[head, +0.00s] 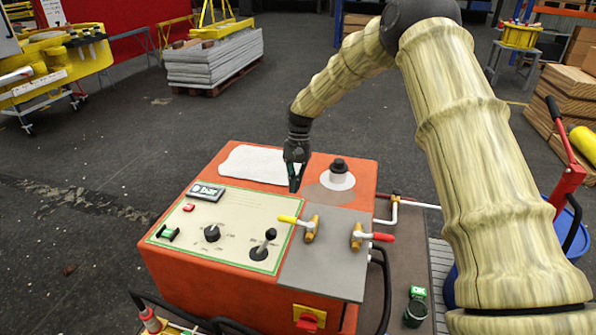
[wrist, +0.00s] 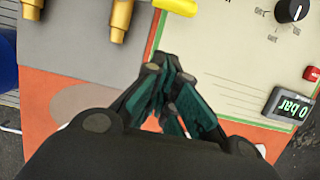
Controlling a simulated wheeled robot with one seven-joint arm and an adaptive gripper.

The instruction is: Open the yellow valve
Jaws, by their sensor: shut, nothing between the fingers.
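The yellow valve handle (head: 290,220) sits on a brass valve body (head: 312,228) at the left edge of the grey plate on the orange machine. It points left over the cream panel. In the wrist view the yellow handle (wrist: 176,6) shows at the top edge, cut off by the frame. My gripper (head: 294,190) hangs above the machine, behind the yellow handle and apart from it. In the wrist view my gripper's fingers (wrist: 172,75) are together with nothing between them.
A red-handled valve (head: 375,236) stands right of the yellow one. The panel carries black knobs (head: 212,233) and a display reading 0 bar (wrist: 291,107). A black knob on a white disc (head: 338,176) stands behind. A red lever switch (head: 309,319) is on the front.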

